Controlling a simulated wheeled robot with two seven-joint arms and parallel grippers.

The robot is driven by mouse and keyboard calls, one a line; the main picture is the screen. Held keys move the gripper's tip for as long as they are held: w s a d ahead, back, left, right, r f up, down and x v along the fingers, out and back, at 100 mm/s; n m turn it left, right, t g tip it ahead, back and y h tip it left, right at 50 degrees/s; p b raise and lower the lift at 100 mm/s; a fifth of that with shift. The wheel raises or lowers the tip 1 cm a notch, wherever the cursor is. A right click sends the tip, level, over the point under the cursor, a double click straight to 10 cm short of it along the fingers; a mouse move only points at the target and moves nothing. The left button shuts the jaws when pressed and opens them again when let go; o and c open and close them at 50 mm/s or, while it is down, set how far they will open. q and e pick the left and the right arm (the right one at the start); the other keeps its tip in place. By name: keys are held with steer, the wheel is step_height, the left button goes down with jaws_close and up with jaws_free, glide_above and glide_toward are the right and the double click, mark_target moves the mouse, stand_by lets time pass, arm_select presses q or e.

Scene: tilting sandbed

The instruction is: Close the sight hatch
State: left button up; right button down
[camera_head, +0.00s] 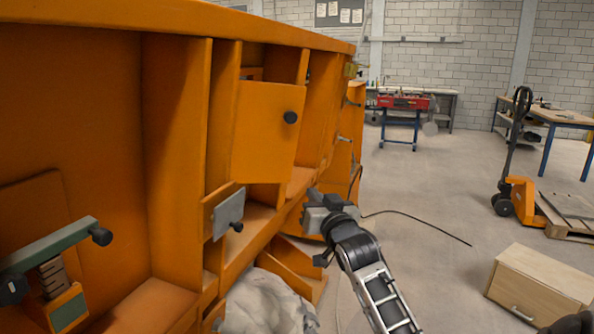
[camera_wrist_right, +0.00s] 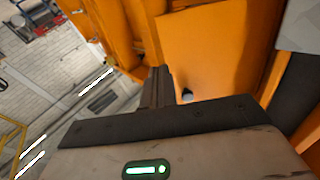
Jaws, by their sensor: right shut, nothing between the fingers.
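An orange hatch panel (camera_head: 262,140) with a black round knob (camera_head: 290,117) stands out at an angle from the orange machine wall, with a gap showing above it. My right gripper (camera_head: 314,202) is below and to the right of this panel, apart from it in the head view. In the right wrist view its fingers (camera_wrist_right: 157,88) are shut together and empty. A dark knob (camera_wrist_right: 187,95) shows just beyond them, on an orange panel (camera_wrist_right: 205,45). My left gripper is not in view.
A small grey plate (camera_head: 228,212) with a black knob sits below the hatch. A green bar (camera_head: 50,245) with black knobs is at the lower left. A pale rocky lump (camera_head: 265,305) lies below. A wooden box (camera_head: 540,285) stands right; the floor between is mostly clear.

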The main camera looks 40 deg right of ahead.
steer(key=p+x, duration=0.1)
steer(key=x, duration=1.1)
steer(key=shift+p, duration=0.4)
steer(key=shift+w+d+f, duration=0.1)
steer(key=shift+d, duration=0.05)
